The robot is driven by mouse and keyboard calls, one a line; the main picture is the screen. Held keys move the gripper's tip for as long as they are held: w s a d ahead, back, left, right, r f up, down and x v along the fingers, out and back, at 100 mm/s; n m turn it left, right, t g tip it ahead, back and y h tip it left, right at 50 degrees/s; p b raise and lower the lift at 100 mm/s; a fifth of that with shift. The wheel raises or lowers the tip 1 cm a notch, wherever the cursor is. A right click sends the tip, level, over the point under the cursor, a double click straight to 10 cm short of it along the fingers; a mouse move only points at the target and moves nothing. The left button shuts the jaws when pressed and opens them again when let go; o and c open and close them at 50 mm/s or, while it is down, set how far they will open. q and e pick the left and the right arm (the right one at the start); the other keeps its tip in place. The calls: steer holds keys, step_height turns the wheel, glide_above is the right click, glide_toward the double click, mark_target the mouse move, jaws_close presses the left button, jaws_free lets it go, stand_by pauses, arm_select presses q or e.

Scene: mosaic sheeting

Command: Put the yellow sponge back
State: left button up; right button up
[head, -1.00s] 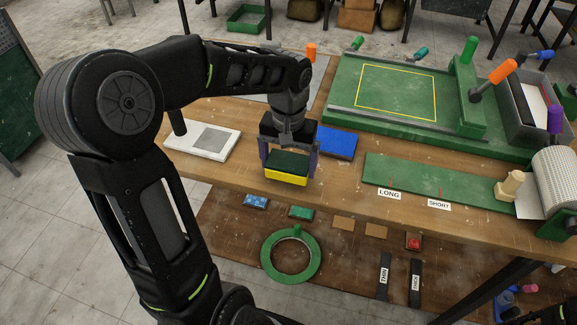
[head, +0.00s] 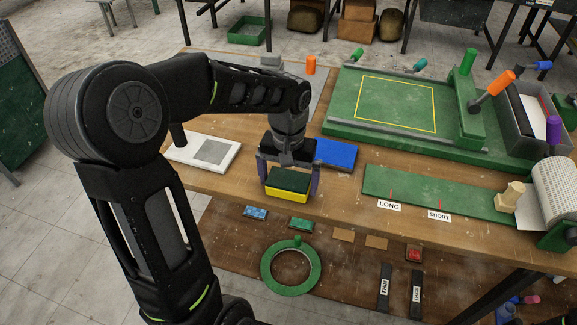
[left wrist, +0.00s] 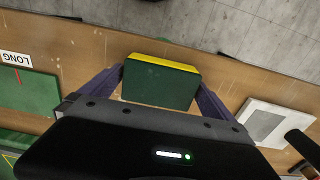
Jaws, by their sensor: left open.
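The yellow sponge (head: 287,195), with a dark green top, is near the front edge of the wooden workbench. In the left wrist view the yellow sponge (left wrist: 165,63) shows mostly its dark green face, with a yellow strip along one side. My left gripper (head: 289,180) is above it, with its two purple-grey fingers on either side of the sponge. The jaws are open, and in the left wrist view the fingers (left wrist: 160,88) stand close to its sides; I cannot tell whether they touch. The sponge's underside is hidden. My right gripper is not in view.
A blue block (head: 336,152) lies just right of the gripper. A white plate with a grey square (head: 205,150) is to the left. A green strip (head: 430,190) with LONG and SHORT labels lies right. A lower shelf (head: 225,235) holds a green ring (head: 290,267) and small pieces.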

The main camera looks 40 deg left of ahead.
mark_target(289, 179)
arm_select(q)
step_height(289, 179, up, 12)
steer(key=shift+b, duration=0.35)
stand_by(0.6)
